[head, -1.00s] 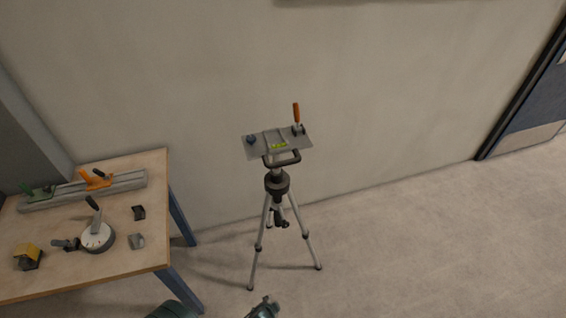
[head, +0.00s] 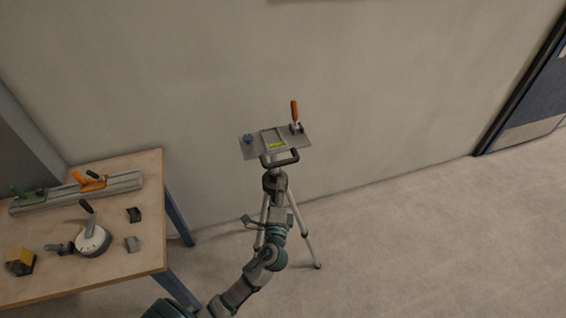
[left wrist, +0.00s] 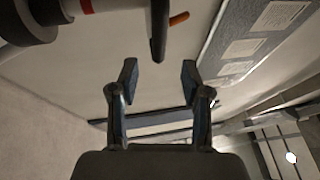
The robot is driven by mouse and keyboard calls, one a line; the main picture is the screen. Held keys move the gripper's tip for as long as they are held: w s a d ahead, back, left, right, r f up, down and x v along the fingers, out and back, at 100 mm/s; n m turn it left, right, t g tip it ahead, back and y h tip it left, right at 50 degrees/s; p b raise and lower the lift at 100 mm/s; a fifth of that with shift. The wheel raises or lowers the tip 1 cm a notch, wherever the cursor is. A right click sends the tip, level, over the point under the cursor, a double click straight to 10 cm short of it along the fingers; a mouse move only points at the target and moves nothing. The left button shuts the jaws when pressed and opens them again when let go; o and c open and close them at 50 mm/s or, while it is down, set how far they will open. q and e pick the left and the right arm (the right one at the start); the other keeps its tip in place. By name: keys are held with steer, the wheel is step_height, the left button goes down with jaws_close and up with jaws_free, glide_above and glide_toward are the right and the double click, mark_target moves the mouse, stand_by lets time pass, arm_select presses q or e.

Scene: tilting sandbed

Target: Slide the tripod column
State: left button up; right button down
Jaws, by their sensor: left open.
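There the pale column (left wrist: 110,5) with a red band and the black handle (left wrist: 158,32) show past the fingertips. My right gripper is out of view.
A wooden table (head: 140,255) stands at the left, holding a grey rail (head: 125,183) with clamps, a round dial (head: 93,241), a yellow block (head: 20,262) and small dark blocks. An orange-handled clamp (head: 295,112) sits on the plate. Floor to the right is clear.

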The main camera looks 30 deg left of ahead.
mark_target(283, 164)
arm_select(q)
steer(key=x, duration=0.9)
steer(key=shift+s+a+f, duration=0.2)
steer(key=shift+a, duration=0.2)
steer(key=shift+w+d+r, duration=0.1)
steer(key=shift+w+r, duration=0.1)
steer(key=shift+w, duration=0.35)
steer(key=shift+f, duration=0.1)
jaws_close()
